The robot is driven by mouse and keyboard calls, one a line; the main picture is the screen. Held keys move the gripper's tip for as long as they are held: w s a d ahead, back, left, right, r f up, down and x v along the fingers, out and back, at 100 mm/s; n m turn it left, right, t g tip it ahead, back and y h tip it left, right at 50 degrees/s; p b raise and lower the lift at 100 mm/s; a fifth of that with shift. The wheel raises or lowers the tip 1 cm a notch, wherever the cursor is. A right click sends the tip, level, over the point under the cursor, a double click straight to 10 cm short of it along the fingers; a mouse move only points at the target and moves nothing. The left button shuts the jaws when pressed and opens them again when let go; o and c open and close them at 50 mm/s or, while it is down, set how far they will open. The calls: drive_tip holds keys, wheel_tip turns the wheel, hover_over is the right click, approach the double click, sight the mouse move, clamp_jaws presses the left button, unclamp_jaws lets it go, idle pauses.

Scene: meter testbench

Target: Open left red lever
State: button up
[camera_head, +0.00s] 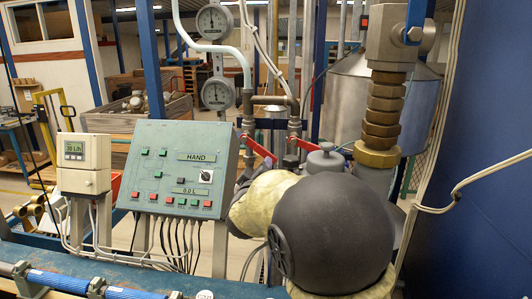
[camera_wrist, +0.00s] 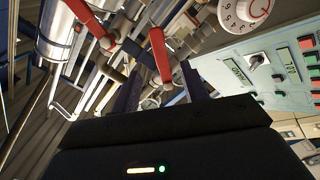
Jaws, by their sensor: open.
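Two red levers sit on the pipe valves in the head view. The left red lever (camera_head: 258,150) slants down to the right, and the right red lever (camera_head: 302,144) is beside it. In the wrist view, the picture is turned, and the left red lever (camera_wrist: 160,55), nearer the panel, reaches between the fingers of my gripper (camera_wrist: 162,78). The other red lever (camera_wrist: 88,18) is at the upper left, outside the fingers. My gripper is open, with a dark finger on each side of the lever. I cannot tell if either finger touches it. My arm largely hides my gripper in the head view.
A grey-green control panel (camera_head: 178,168) stands left of the levers, with a white meter box (camera_head: 84,163) beside it. Two round gauges (camera_head: 215,58) are above. A thick brass-fitted pipe (camera_head: 383,105) stands at the right. Pipes crowd the space around the levers.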

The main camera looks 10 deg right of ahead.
sight(266, 156)
drive_tip(key=p+x, duration=0.3)
drive_tip(key=x, duration=0.8)
clamp_jaws()
